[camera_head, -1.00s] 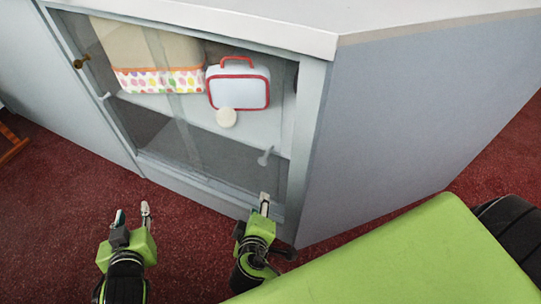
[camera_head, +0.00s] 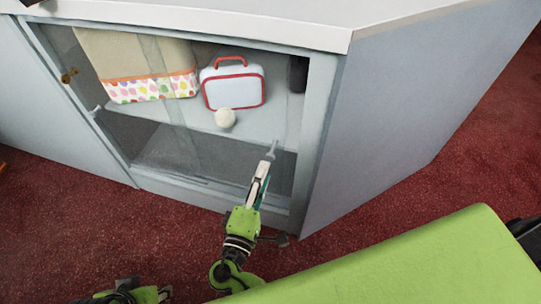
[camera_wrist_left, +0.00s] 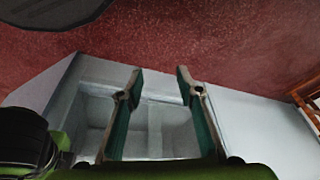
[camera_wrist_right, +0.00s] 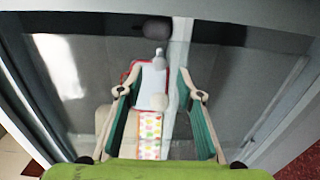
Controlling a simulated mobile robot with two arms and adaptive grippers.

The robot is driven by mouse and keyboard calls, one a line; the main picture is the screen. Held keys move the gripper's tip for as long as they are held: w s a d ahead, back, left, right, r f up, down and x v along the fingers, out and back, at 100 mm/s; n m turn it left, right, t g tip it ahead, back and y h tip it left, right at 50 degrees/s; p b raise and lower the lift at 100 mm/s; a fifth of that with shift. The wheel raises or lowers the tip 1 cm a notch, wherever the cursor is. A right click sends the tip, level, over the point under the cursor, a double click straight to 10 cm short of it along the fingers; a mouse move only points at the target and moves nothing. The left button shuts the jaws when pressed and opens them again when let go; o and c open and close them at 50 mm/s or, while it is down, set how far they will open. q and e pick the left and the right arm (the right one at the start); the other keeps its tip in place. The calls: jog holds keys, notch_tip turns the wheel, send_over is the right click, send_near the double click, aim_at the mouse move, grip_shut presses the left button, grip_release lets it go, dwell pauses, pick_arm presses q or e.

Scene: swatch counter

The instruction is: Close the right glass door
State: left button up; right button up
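The right glass door (camera_head: 238,160) is a clear pane in the grey cabinet's front. A small grey handle (camera_head: 272,149) stands out near its right side. I cannot tell how far the door stands open. My right gripper (camera_head: 264,170) is just below and in front of this handle. In the right wrist view its fingers (camera_wrist_right: 160,93) are open and apart, with the handle (camera_wrist_right: 160,58) ahead between them; I see no contact. My left gripper (camera_head: 165,293) is low at the picture's bottom edge, mostly cut off. The left wrist view shows its fingers (camera_wrist_left: 160,72) open and empty.
Behind the glass are a patterned bag (camera_head: 150,88), a red-trimmed case (camera_head: 233,90) and a white ball (camera_head: 225,118). A second grey handle (camera_head: 97,110) and a brass knob (camera_head: 69,76) are at the left. The red carpet (camera_head: 60,225) in front is clear.

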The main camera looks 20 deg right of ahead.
aim_at(270, 159)
jog(key=x, duration=0.7)
jog(key=shift+w+d, duration=0.1)
grip_shut()
